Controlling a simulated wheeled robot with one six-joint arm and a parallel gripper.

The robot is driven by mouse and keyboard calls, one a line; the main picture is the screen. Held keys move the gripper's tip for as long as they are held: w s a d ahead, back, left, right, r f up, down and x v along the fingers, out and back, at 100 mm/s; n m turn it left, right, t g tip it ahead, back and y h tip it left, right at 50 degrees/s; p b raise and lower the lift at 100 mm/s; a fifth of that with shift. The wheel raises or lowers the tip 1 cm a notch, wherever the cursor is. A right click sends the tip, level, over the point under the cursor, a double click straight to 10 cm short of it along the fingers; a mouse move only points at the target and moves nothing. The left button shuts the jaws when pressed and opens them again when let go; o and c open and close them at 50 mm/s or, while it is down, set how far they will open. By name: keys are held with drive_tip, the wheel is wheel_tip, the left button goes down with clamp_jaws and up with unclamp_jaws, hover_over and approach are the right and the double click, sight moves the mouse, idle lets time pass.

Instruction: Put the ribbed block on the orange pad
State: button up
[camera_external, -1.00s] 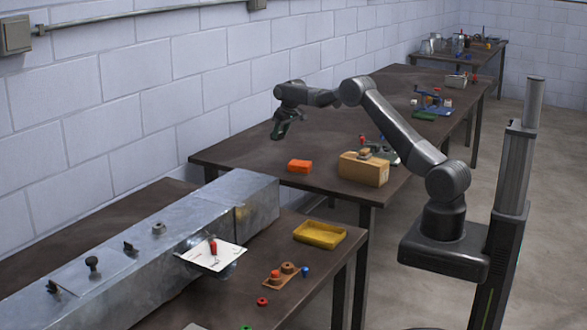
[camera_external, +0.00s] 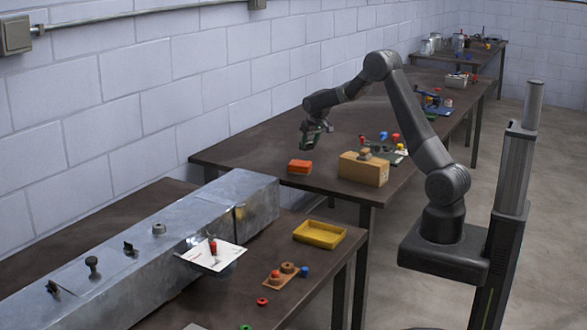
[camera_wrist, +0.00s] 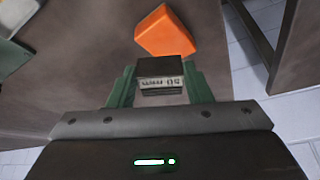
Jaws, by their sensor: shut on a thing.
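My gripper (camera_external: 311,146) is above the far table, up and to the right of the orange pad (camera_external: 300,167). In the wrist view my gripper (camera_wrist: 160,82) has its green fingers shut on the ribbed block (camera_wrist: 160,68), a small dark block with a pale, marked front face. The orange pad (camera_wrist: 167,31) lies on the table just beyond the block in that view, with a gap seen between them. The block is too small and dark to make out clearly in the external view.
A wooden box (camera_external: 362,169) with small things on it stands right of the pad. Several coloured knobs (camera_external: 383,137) are behind it. A metal duct (camera_external: 130,265) and yellow tray (camera_external: 320,234) are on the near table. The table around the pad is mostly bare.

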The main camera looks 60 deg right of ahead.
drive_tip(key=shift+f+p, duration=0.3)
drive_tip(key=shift+f, duration=2.95)
drive_tip(key=o, duration=1.2)
drive_tip(key=shift+r, duration=0.1)
drive_tip(key=shift+r, duration=0.2)
drive_tip(key=b+v, duration=0.1)
drive_tip(key=v, duration=1)
drive_tip(key=shift+s+r, duration=0.15)
drive_tip(key=shift+r, duration=0.2)
